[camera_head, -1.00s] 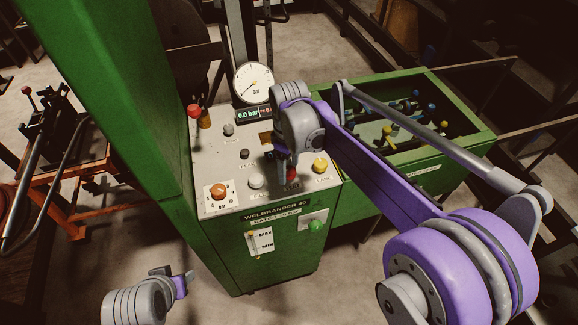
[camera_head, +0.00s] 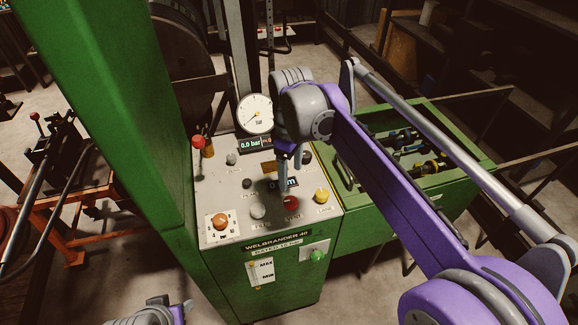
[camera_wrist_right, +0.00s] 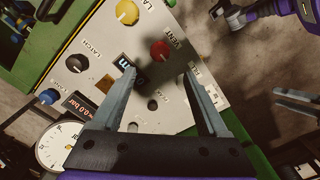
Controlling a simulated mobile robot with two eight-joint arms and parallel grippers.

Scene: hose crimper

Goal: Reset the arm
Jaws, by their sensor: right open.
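My right gripper (camera_head: 284,185) hangs over the grey control panel (camera_head: 222,182) of the green crimper. In the right wrist view its two grey fingers (camera_wrist_right: 158,78) are apart with nothing between them. The red VENT button (camera_head: 291,203) lies close by the fingertips in the head view. It also shows in the wrist view (camera_wrist_right: 160,51), beyond and between the fingers. I cannot tell the exact gap above the panel. My left arm's end (camera_head: 160,312) is cut off by the bottom edge of the head view, so its jaws cannot be read.
A round pressure gauge (camera_head: 256,113) and a display reading 0.0 bar (camera_head: 252,145) stand at the panel's back. A red-knobbed lever (camera_head: 198,143) rises at its left. A green bin (camera_head: 455,180) with several fittings adjoins on the right. A tall green column (camera_head: 125,100) stands left.

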